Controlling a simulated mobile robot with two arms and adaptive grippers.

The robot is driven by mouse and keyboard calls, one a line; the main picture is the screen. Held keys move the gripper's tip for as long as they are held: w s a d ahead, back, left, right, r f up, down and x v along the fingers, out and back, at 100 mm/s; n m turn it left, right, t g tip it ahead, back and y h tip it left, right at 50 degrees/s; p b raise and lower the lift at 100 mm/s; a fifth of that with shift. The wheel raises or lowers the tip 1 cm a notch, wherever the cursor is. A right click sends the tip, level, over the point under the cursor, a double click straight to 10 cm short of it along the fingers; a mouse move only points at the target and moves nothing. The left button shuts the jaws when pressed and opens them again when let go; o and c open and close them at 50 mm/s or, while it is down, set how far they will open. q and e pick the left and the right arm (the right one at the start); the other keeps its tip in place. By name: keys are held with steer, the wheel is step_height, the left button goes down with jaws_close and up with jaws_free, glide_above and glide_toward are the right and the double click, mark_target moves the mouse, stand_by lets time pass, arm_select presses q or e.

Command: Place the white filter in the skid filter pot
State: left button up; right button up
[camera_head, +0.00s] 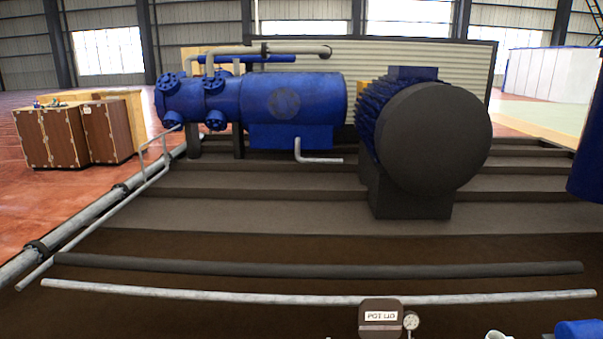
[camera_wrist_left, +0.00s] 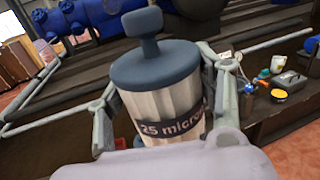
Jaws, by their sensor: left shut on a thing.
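The white filter (camera_wrist_left: 165,105) fills the middle of the left wrist view. It has a pale ribbed body, a blue-grey cap with a knob on top, and a dark band reading "25 micron". My left gripper (camera_wrist_left: 160,85) has a finger on each side of the body and is shut on it. The filter looks slightly tilted in this view. In the head view neither gripper shows. A brown plate marked "POT LID" (camera_head: 380,316) stands at the bottom edge there, with a round gauge beside it. I cannot make out the opening of the skid filter pot.
Pale rails (camera_head: 300,295) cross the front of the dark skid. A blue vessel (camera_head: 290,95) and a big dark motor (camera_head: 435,135) stand behind. In the left wrist view, a yellow bowl (camera_wrist_left: 280,97), a cup (camera_wrist_left: 278,63) and a grey box (camera_wrist_left: 292,80) sit at the right.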

arm_select(q)
steer(key=shift+a+f+n+y, duration=0.15)
steer(key=shift+n+y, duration=0.15)
steer(key=shift+w+a+r+n+t+y, duration=0.1)
steer(key=shift+w+r+n+t+y, duration=0.1)
steer(key=shift+n+y, duration=0.4)
steer(key=shift+w+a+r+n+t+y, duration=0.1)
steer(key=shift+w+r+n+y, duration=0.2)
steer(key=shift+y, duration=0.65)
steer(key=shift+w+a+r+n+t+y, duration=0.1)
steer(key=shift+n+y, duration=0.4)
steer(key=shift+y, duration=0.25)
